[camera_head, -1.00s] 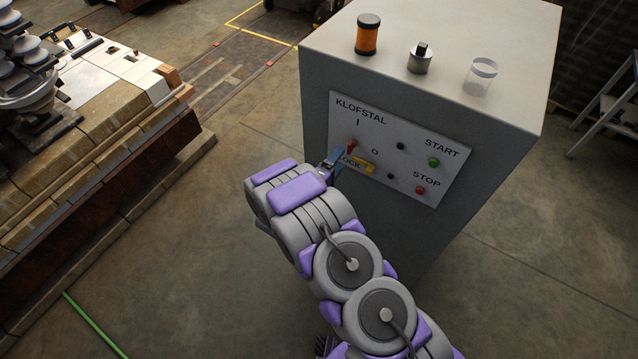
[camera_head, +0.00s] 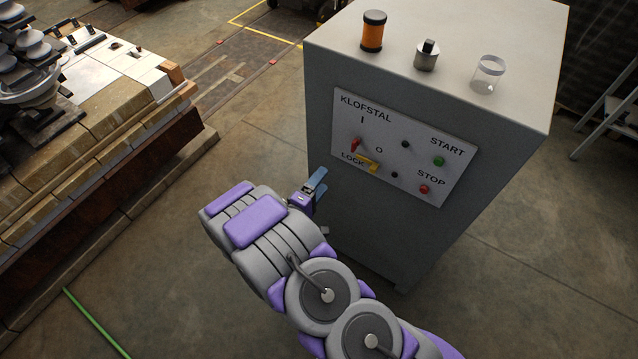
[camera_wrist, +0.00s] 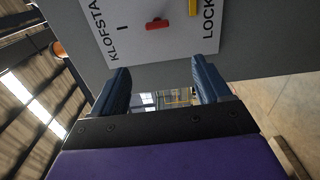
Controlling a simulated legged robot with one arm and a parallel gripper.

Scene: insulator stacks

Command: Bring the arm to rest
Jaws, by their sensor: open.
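My gripper (camera_head: 317,183) is open and empty, with blue fingers, to the left of the grey cabinet's control panel and apart from it. In the wrist view the two blue fingers of my gripper (camera_wrist: 163,88) stand wide apart with nothing between them. The panel (camera_head: 402,148) reads KLOFSTAL, LOCK, START and STOP. A red switch handle (camera_head: 355,145) sits at its left, tilted, with a yellow lock piece (camera_head: 367,162) just below. The red handle (camera_wrist: 157,23) and the yellow piece (camera_wrist: 193,7) also show in the wrist view.
On the grey cabinet (camera_head: 450,40) stand an orange cylinder (camera_head: 373,31), a metal part (camera_head: 427,56) and a clear jar (camera_head: 488,73). A brick and wood platform (camera_head: 100,140) with insulators is at the left. A stepladder (camera_head: 610,115) is at the right. Floor between platform and cabinet is clear.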

